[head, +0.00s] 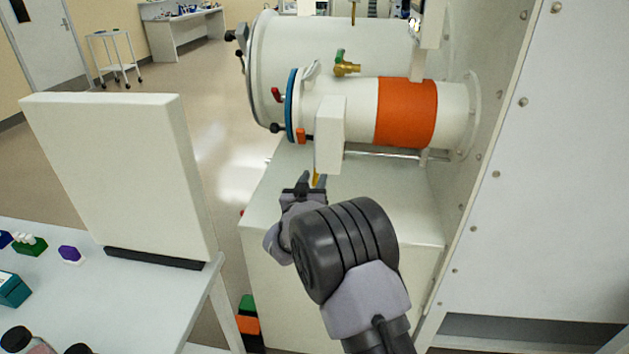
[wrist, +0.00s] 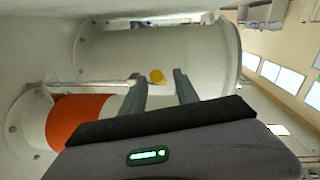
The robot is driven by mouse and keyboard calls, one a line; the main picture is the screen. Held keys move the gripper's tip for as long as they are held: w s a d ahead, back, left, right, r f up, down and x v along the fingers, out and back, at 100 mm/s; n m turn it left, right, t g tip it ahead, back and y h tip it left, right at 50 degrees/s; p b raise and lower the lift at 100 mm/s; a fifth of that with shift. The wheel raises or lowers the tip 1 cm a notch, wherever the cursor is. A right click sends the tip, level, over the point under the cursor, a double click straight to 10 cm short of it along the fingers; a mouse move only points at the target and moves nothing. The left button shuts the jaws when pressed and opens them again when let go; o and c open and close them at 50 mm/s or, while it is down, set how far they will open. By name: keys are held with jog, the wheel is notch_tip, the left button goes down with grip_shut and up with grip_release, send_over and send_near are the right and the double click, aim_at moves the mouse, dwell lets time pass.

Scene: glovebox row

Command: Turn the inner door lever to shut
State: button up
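My gripper (head: 304,187) is open, its fingers apart, just below a white box-shaped housing (head: 330,135) in front of the small chamber. A small yellow piece (head: 316,178) shows under this housing beside the fingertips. In the wrist view a round yellow knob (wrist: 157,76) appears between the two open fingers, against a white cylinder. I cannot tell whether it touches a finger. It may be the end of the inner door lever; the rest of that lever is not clear. The small white chamber (head: 350,108) has an orange band (head: 406,112).
A larger white cylinder (head: 305,48) lies behind. A brass valve with green handle (head: 345,66) sits above the small chamber, and a red-tipped handle (head: 277,95) at its left. The riveted glovebox wall (head: 560,180) closes the right. A table with a white panel (head: 125,175) stands left.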

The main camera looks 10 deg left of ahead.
jog(key=shift+w+d, duration=0.1)
jog(key=shift+w, duration=0.3)
grip_shut()
dwell(1.2)
